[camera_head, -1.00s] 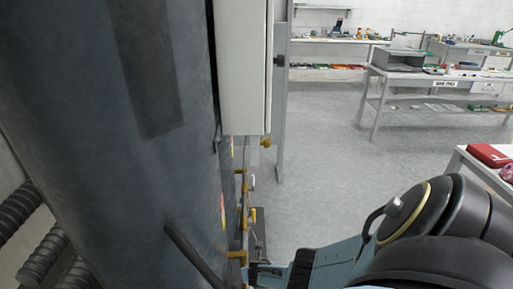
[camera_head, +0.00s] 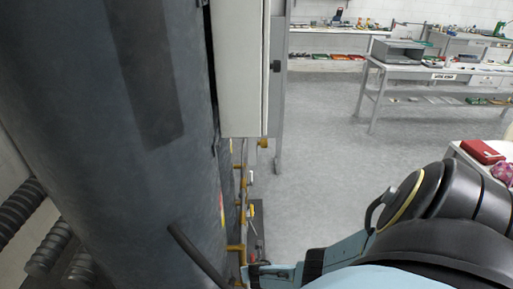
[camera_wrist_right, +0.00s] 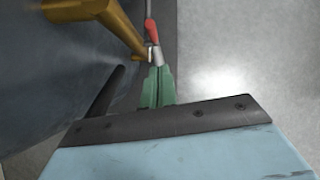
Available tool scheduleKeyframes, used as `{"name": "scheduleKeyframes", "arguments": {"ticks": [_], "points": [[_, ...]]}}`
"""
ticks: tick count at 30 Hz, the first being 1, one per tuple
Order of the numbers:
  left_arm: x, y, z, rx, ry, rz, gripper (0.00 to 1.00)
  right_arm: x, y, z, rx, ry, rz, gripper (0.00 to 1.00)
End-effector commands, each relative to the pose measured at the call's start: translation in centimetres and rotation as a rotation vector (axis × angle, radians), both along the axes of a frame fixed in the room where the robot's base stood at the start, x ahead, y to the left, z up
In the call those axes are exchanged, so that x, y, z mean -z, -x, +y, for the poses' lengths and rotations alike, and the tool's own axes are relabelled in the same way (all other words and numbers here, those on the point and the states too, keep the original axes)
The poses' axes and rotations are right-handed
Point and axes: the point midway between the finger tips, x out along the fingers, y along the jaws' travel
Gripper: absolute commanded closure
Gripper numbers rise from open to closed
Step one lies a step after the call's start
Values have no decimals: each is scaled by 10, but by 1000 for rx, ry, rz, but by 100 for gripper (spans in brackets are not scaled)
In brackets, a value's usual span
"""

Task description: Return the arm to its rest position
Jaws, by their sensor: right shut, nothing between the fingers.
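My right arm comes in from the lower right of the head view, its pale blue forearm (camera_head: 335,257) reaching left towards the foot of the big dark tank (camera_head: 110,110). In the right wrist view my right gripper's green fingers (camera_wrist_right: 157,85) are closed together with nothing between them. Just beyond the fingertips is a small red-handled valve (camera_wrist_right: 151,30) beside a thick brass pipe (camera_wrist_right: 105,20). Whether the fingertips touch the valve I cannot tell. My left gripper is not in view.
A pale cabinet (camera_head: 240,70) and brass pipework (camera_head: 240,205) stand right beside the tank. Ribbed dark hoses (camera_head: 50,250) lie at lower left. A workbench (camera_head: 420,72) is at the back right. A red case (camera_head: 482,150) lies at the right edge. The grey floor (camera_head: 330,150) between is clear.

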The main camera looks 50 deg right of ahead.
Motion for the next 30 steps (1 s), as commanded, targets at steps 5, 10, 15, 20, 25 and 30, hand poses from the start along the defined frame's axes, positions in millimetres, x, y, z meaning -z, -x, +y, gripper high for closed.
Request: {"name": "scheduleKeyframes", "arguments": {"ticks": [5, 10, 15, 20, 25, 30], "points": [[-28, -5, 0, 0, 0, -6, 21, -29, 6, 3, 0, 0, 2, 100], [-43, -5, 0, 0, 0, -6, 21, -46, 10, 7, 0, 0, 2, 100], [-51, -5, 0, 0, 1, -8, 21, -55, 12, 8, 0, 0, 4, 100], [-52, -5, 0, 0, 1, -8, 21, -57, 13, 9, 1, -1, 4, 100], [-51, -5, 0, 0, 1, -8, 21, -56, 13, 9, 3, -3, 4, 100], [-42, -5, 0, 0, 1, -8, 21, -30, 38, 23, 130, -98, -16, 100]]}}
